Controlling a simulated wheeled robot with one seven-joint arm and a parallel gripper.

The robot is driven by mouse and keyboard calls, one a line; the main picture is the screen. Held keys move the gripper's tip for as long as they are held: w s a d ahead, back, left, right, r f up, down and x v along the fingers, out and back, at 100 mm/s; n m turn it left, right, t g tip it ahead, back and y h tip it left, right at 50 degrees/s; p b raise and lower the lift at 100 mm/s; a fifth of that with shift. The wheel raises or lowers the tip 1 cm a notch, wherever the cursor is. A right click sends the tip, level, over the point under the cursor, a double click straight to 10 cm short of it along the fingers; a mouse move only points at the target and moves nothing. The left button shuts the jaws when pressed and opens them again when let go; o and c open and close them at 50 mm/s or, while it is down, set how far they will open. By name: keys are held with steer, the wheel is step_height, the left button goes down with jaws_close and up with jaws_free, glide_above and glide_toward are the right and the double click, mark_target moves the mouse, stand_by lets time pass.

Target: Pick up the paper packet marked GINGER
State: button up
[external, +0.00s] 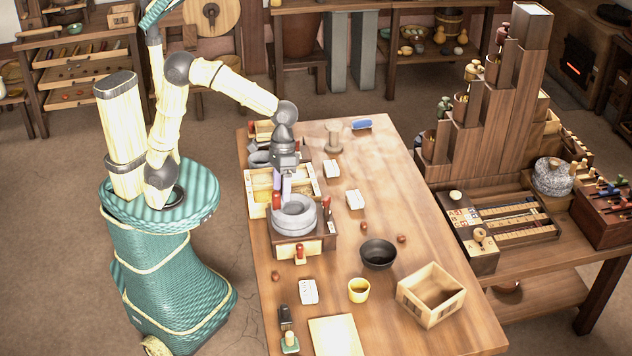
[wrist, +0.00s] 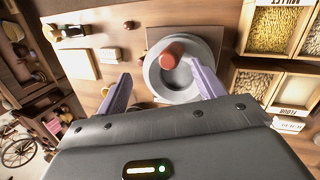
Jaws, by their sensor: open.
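Three small white packets lie apart on the table in the external view: one (external: 333,168) toward the far end, one (external: 354,199) nearer, and one (external: 308,291) with dark marks near the front left. Their lettering is too small to read, so I cannot tell which is marked GINGER. My gripper (external: 286,191) is above the grey stone quern (external: 295,222), away from all three packets. In the wrist view my gripper (wrist: 165,88) is open, its pale purple fingers spread on either side of the quern (wrist: 163,84). I see nothing held between them.
A wooden box of grain (external: 309,171) stands behind the quern. A black bowl (external: 378,253), a yellow cup (external: 359,290) and an open wooden crate (external: 430,294) stand on the nearer half. A pale board (external: 335,337) lies at the front.

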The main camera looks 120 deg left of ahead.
steer(key=w+a+n+t+h, duration=0.15)
steer(key=w+a+n, duration=0.35)
steer(key=a, duration=0.5)
steer(key=s+a+f+n+t+h+p, duration=0.15)
steer(key=s+a+n+t, duration=0.35)
steer(key=a, duration=0.8)
steer(key=s+a+n+t+h, duration=0.25)
steer(key=a+n, duration=0.45)
steer(key=a, duration=0.7)
glide_toward(356, 196)
steer(key=shift+h, duration=0.25)
steer(key=v, duration=0.5)
steer(key=shift+s+a+r, duration=0.1)
steer(key=shift+a+r, duration=0.05)
steer(key=shift+a, duration=0.2)
steer(key=b+x, duration=0.1)
steer(key=x, duration=1.1)
steer(key=shift+d+f, duration=0.1)
steer(key=shift+f, duration=0.1)
